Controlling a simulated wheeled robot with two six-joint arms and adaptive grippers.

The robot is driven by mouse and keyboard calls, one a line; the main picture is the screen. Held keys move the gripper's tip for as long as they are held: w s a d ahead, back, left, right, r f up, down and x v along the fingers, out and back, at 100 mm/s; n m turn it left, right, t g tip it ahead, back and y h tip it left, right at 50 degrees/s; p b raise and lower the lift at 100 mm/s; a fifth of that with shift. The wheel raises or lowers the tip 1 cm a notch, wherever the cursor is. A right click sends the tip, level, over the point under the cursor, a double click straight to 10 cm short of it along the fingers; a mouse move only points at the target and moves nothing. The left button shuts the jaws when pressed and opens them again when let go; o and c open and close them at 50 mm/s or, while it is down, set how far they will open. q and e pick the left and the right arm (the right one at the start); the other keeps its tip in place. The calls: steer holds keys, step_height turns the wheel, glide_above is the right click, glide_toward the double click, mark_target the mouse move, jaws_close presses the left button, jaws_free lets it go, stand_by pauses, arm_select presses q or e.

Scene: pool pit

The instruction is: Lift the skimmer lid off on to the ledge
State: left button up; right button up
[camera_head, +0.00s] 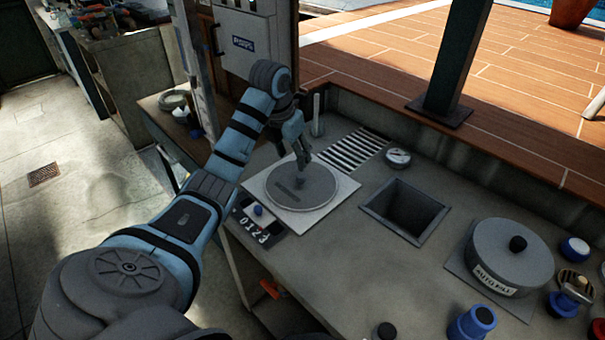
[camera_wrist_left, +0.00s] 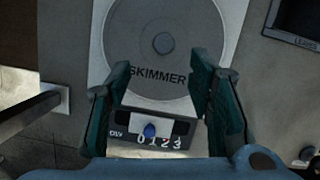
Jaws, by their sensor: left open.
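The skimmer lid (camera_head: 307,194) is a round grey disc with a dark central knob (camera_head: 300,182). It lies flat in a pale square plate (camera_head: 345,186) on the grey counter. In the left wrist view the lid (camera_wrist_left: 200,28) reads "SKIMMER" and its knob (camera_wrist_left: 162,43) shows clearly. My left gripper (camera_head: 300,155) is above the lid, close to the knob. In the left wrist view my left gripper (camera_wrist_left: 162,66) is open, its fingers spread with nothing between them; the knob appears beyond the tips. Contact cannot be told. My right gripper is out of view.
A dial panel (camera_head: 265,228) with a blue knob is at the plate's near edge. A slotted grate (camera_head: 352,150), a gauge (camera_head: 398,157) and a square opening (camera_head: 404,210) lie to the right. A knobbed round lid (camera_head: 510,254) is farther right. A post rises behind the plate.

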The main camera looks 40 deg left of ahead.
mark_target(301, 175)
arm_select(q)
steer(key=x, duration=0.6)
steer(key=b+x, duration=0.1)
steer(key=x, duration=0.1)
steer(key=shift+w+d+f, duration=0.25)
steer(key=shift+f, duration=0.1)
jaws_close()
